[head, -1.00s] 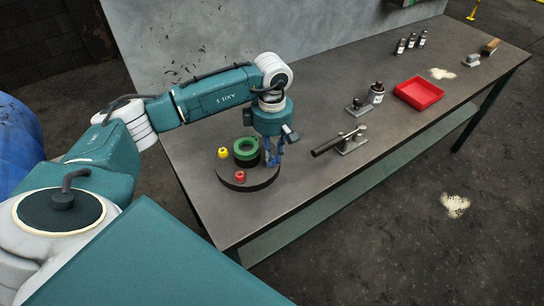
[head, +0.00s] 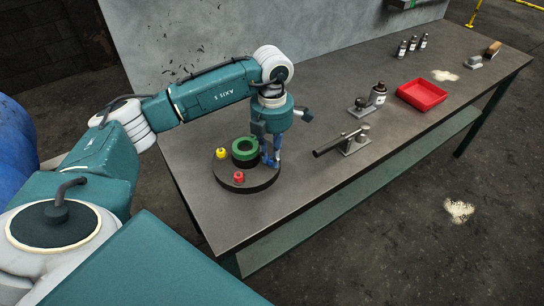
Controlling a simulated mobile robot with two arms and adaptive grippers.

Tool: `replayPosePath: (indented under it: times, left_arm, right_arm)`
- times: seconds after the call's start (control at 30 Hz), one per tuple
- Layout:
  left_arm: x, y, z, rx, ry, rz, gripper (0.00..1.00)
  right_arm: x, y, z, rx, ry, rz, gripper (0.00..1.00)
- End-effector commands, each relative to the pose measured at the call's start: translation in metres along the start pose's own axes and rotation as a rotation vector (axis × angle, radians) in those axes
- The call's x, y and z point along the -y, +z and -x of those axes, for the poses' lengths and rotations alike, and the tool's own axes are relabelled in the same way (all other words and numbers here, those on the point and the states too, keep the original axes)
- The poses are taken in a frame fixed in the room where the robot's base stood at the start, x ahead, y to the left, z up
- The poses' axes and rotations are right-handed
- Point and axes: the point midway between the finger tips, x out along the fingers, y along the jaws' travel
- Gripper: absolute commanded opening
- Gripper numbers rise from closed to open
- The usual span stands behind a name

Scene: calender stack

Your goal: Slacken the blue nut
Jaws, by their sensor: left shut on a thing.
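A round dark base (head: 232,184) on the near left of the bench carries a green-topped ring (head: 245,147), a yellow nut (head: 221,153) and a red nut (head: 238,177). My left gripper (head: 271,158) points down at the right side of the base, beside the green ring. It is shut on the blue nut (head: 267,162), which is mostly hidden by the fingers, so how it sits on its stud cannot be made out. My right gripper is not in view.
A grey fixture with a black-handled tool (head: 334,146) stands right of the base. Beyond it are a small metal block (head: 360,105), a bottle (head: 378,94) and a red tray (head: 422,95). Several small bottles stand farther back. The bench front between is clear.

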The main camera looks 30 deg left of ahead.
Motion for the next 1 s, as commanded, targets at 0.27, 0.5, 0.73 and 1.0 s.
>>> replayPosePath:
  times: [0.27, 0.5, 0.73, 1.0]
  left_arm:
    - [-0.001, 0.000, 0.000, 0.002, 0.002, 0.265, 0.00]
    - [-0.001, 0.001, 0.000, 0.003, 0.001, 0.492, 0.00]
    - [-0.001, 0.001, 0.001, 0.003, 0.001, 0.711, 0.00]
    - [-0.001, 0.000, 0.001, 0.003, 0.001, 0.967, 0.00]
  right_arm:
    - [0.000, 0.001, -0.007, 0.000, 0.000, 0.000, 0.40]
    - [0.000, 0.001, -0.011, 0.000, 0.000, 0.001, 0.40]
    - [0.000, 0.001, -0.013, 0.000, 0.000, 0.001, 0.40]
    - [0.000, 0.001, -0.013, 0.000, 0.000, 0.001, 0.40]
